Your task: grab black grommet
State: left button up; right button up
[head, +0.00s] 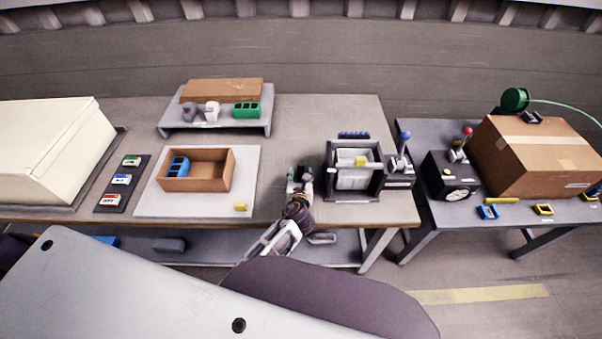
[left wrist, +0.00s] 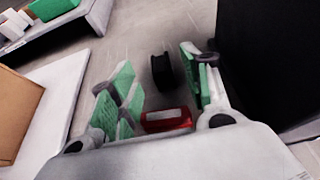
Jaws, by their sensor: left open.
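The black grommet (left wrist: 162,71) is a small dark spool-like ring on the grey table, seen in the left wrist view. My left gripper (left wrist: 155,82) is open over the table, with green pads on both sides of the grommet's line. The grommet lies a little beyond the fingertips, between them in the picture; I cannot tell the height gap. In the head view my left gripper (head: 299,178) reaches down near the table's front, and the grommet is not clearly seen there. My right gripper is not in view.
A red part (left wrist: 167,120) with a pale label lies between the fingers in the wrist view. A black-framed bin (head: 353,195) stands just right of the gripper. On the left, a white mat (head: 150,206) bears a brown box (head: 212,182). Bare table lies behind the gripper.

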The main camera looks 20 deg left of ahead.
aim_at(301, 171)
pick_arm(q)
jog(key=x, duration=0.3)
jog(key=shift+w+f, duration=0.1)
jog(key=shift+w+a+f, duration=0.1)
jog(key=shift+w+f, duration=0.05)
jog(key=shift+w, duration=0.2)
jog(key=c, duration=0.9)
jog(key=shift+c, duration=0.2)
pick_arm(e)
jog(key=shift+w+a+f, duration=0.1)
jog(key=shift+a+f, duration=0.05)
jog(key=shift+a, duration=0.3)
